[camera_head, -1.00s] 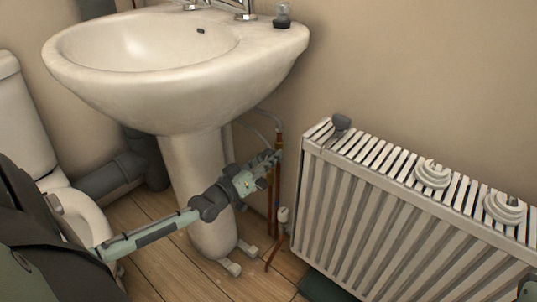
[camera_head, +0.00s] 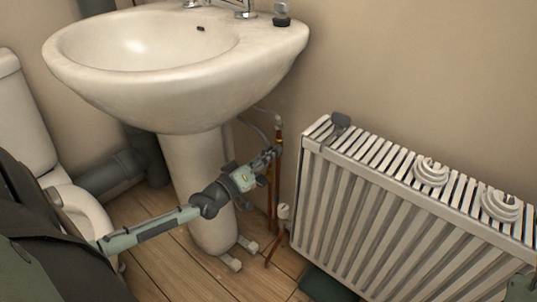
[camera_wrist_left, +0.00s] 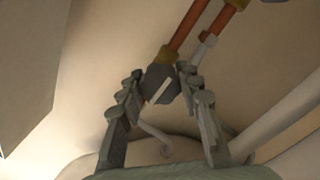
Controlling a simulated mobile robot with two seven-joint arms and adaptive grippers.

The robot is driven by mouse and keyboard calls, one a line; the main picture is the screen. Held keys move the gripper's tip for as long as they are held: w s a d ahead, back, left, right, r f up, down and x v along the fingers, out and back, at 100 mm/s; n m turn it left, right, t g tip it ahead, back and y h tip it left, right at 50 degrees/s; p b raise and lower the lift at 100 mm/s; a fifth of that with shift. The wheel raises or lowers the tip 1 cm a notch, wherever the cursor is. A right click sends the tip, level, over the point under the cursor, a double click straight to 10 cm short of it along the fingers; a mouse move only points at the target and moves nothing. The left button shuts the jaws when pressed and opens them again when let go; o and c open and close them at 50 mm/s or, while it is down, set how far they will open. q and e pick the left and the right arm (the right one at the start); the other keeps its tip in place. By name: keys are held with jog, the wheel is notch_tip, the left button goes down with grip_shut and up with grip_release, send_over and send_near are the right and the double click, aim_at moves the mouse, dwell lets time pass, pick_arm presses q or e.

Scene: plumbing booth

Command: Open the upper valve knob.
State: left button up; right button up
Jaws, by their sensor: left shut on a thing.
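The upper valve knob (camera_wrist_left: 161,84) is a dark grey block with a pale line across it. It shows in the left wrist view below a brass fitting on a copper pipe. My left gripper (camera_wrist_left: 160,86) is shut on the knob, with a finger on each side. In the head view my left gripper (camera_head: 273,153) reaches past the sink pedestal to the upper part of the copper pipes (camera_head: 273,192). The knob is too small and covered to make out there.
The sink (camera_head: 160,70) overhangs the left arm, and its pedestal (camera_head: 197,165) stands just left of the pipes. A white radiator (camera_head: 390,215) stands close on the right. A lower white valve (camera_head: 283,212) sits near the floor. The toilet (camera_head: 30,130) is at far left.

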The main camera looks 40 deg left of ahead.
pick_arm(q)
jog(key=o, duration=1.2)
jog(key=shift+s, duration=0.45)
jog(key=s, duration=0.7)
jog(key=s+a, duration=0.1)
jog(key=s, duration=0.3)
